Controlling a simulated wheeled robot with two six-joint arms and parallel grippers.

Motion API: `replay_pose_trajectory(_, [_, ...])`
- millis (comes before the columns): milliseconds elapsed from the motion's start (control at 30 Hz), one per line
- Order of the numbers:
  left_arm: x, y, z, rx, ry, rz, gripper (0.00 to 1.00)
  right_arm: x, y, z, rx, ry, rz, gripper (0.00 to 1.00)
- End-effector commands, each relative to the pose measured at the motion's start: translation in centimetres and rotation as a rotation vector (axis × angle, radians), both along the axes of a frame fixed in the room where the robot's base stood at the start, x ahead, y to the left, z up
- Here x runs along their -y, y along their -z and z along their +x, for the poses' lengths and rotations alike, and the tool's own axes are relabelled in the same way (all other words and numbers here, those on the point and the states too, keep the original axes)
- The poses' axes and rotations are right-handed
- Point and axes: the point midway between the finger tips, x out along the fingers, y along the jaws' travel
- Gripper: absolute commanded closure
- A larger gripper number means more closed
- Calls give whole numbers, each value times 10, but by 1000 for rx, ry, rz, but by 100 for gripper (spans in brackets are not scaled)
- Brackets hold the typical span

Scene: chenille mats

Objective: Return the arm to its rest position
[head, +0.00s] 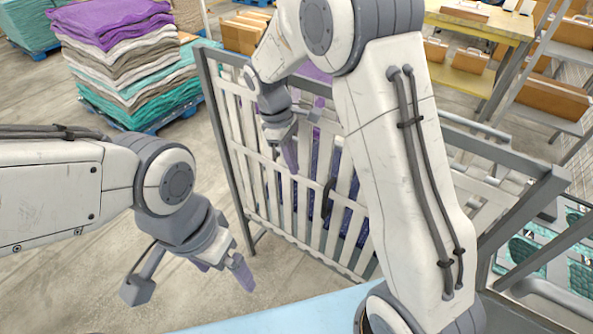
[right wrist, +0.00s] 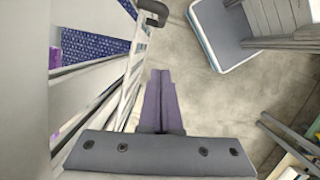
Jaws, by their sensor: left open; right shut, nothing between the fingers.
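My right arm reaches up and over in the head view, and its gripper (head: 290,152) hangs in front of a slatted cage gate (head: 262,172). In the right wrist view its two purple fingers (right wrist: 162,100) lie together, with nothing between them. The gate's white slats run close along the left of that view, apart from the fingers. A dark handle (head: 327,196) sits on the gate; a dark handle also shows at the top of the right wrist view (right wrist: 153,12). My left gripper (head: 224,270) is open and empty, low at the left, over bare floor.
Dark blue patterned material (head: 357,218) shows behind the slats. A pallet stack of folded purple, grey and teal mats (head: 130,62) stands at the back left. A wooden table (head: 478,20) and shelves with brown boxes stand at the back right. Floor left of the gate is clear.

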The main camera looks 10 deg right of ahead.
Motion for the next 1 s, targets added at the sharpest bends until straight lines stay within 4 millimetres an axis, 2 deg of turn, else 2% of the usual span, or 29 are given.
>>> replay_pose_trajectory(433, [0,0,0,0,0,0,8,1,0,0,0,2,0,100])
replay_pose_trajectory(567, [0,0,0,0,0,0,8,-8,-9,-10,16,11,9,100])
replay_pose_trajectory(667, [0,0,0,0,0,0,8,-28,-27,-35,47,34,33,100])
replay_pose_trajectory(767, [0,0,0,0,0,0,8,-53,-48,-79,90,77,75,100])
replay_pose_trajectory(800, [0,0,0,0,0,0,8,-61,-55,-99,106,98,96,100])
replay_pose_trajectory(900, [0,0,0,0,0,0,8,-75,-67,-149,136,153,146,100])
replay_pose_trajectory(1000, [0,0,0,0,0,0,8,-81,-72,-193,152,204,192,100])
